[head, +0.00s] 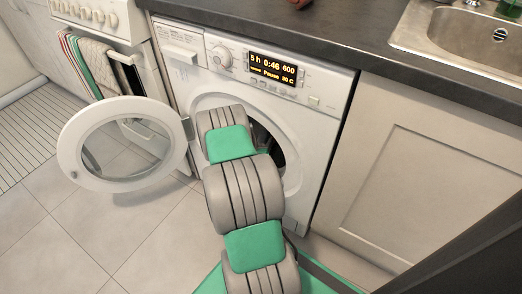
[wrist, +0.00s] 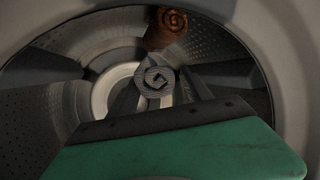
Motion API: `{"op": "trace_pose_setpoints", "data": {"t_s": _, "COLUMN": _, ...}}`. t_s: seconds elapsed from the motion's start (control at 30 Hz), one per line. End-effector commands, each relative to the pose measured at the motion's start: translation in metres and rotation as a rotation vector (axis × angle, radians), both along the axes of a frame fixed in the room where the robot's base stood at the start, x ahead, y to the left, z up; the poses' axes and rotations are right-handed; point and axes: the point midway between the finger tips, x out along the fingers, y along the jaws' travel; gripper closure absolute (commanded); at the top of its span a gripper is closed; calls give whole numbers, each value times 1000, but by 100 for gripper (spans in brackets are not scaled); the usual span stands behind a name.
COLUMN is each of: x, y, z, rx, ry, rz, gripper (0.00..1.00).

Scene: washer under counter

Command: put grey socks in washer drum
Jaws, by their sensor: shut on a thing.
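The grey socks (wrist: 154,82) are a rolled bundle with a spiral end, held between my fingertips in the wrist view. My gripper (wrist: 157,92) is shut on them and points into the washer drum (wrist: 40,115), whose perforated grey wall surrounds it. I cannot tell whether the socks touch the drum. In the head view the white washer (head: 318,125) stands under the counter with its round door (head: 72,150) swung open to the left. My arm reaches into the opening, and my gripper and the socks are hidden there.
A brown-orange rolled bundle (wrist: 168,27) with a spiral end is in the drum, above the grey socks in the wrist view. The opening's pale rim (wrist: 285,60) curves close around my wrist. A beige cabinet (head: 425,170) stands right of the washer. Tiled floor (head: 165,235) lies open at left.

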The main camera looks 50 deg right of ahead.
Motion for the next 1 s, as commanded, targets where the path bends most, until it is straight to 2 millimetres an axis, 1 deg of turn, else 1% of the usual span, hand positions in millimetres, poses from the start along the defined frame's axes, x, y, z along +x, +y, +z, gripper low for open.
{"op": "trace_pose_setpoints", "data": {"t_s": 0.03, "x": -1, "y": 2, "z": -19, "rx": 3, "ry": 3, "rz": 1, "gripper": 82}}
{"op": "trace_pose_setpoints", "data": {"t_s": 0.1, "x": 0, "y": 1, "z": -24, "rx": 1, "ry": 2, "rz": 1, "gripper": 82}}
{"op": "trace_pose_setpoints", "data": {"t_s": 0.3, "x": 0, "y": 2, "z": -21, "rx": 1, "ry": 2, "rz": 1, "gripper": 82}}
{"op": "trace_pose_setpoints", "data": {"t_s": 0.73, "x": 0, "y": 2, "z": -34, "rx": 2, "ry": 2, "rz": 1, "gripper": 82}}
{"op": "trace_pose_setpoints", "data": {"t_s": 0.83, "x": 0, "y": 2, "z": -33, "rx": 2, "ry": 2, "rz": 1, "gripper": 82}}
{"op": "trace_pose_setpoints", "data": {"t_s": 0.87, "x": -1, "y": 2, "z": -33, "rx": 3, "ry": 2, "rz": 1, "gripper": 42}}
{"op": "trace_pose_setpoints", "data": {"t_s": 1.0, "x": -1, "y": 2, "z": -33, "rx": 2, "ry": 3, "rz": 1, "gripper": 30}}
